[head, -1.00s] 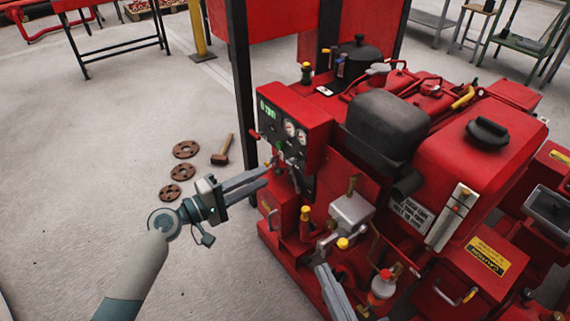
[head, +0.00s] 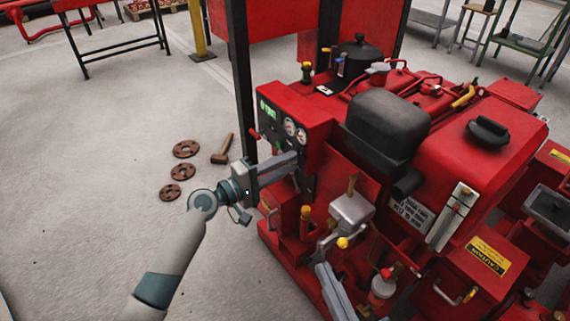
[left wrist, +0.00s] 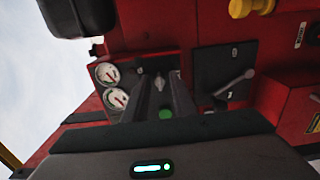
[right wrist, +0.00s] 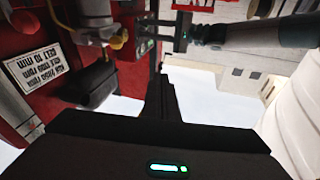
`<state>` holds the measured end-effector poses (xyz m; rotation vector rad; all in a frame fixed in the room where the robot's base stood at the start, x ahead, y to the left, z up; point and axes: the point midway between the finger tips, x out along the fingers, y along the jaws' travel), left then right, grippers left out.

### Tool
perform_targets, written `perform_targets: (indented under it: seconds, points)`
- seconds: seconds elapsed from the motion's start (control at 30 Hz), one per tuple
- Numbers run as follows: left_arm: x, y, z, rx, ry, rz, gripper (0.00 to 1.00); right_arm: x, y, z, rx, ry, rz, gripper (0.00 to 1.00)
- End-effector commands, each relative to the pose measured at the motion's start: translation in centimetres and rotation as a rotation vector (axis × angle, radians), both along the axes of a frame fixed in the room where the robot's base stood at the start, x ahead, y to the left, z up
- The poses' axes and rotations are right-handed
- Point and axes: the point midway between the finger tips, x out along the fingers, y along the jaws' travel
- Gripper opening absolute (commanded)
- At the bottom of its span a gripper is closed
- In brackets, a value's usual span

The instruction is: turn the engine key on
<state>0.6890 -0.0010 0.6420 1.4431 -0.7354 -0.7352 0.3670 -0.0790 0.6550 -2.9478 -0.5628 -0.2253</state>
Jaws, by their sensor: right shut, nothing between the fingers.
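The red control panel (head: 277,101) on the engine has a green display and two round gauges. In the left wrist view the small silver engine key (left wrist: 158,81) sits on the dark panel face, beside the gauges (left wrist: 107,73). My left gripper (head: 297,166) is in front of the lower panel, and its two fingers stand apart on either side of the key in the left wrist view (left wrist: 162,80). I cannot tell whether they touch it. The key is hidden in the head view. My right gripper (head: 322,270) is shut and empty, low in front of the engine.

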Motion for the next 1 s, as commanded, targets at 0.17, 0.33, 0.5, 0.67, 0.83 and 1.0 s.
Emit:
perform_targets:
  seconds: [0.17, 0.33, 0.5, 0.67, 0.83, 1.0]
  points:
    - [0.0, 0.0, 0.0, 0.000, 0.000, 0.000, 0.00, 0.0, 0.0, -0.1, -0.002, 0.000, 0.002, 0.00]
    - [0.0, 0.0, 0.0, 0.001, -0.001, 0.000, 0.00, 0.0, 0.0, -0.1, -0.002, 0.000, 0.002, 0.00]
    - [0.0, 0.0, -0.1, 0.008, -0.010, 0.000, 0.00, -0.1, 0.0, 0.2, 0.004, -0.020, -0.001, 0.00]
    - [0.0, 0.0, -0.2, 0.026, -0.034, 0.000, 0.00, -0.7, 0.3, 1.4, 0.033, -0.089, 0.002, 0.00]
    - [0.0, 0.1, -0.3, 0.061, -0.082, 0.000, 0.00, -1.8, 0.3, 3.5, 0.076, -0.209, -0.001, 0.00]
    - [0.0, 0.1, -0.4, 0.108, -0.147, 0.000, 0.00, -3.6, 0.0, 6.2, 0.138, -0.370, -0.009, 0.00]
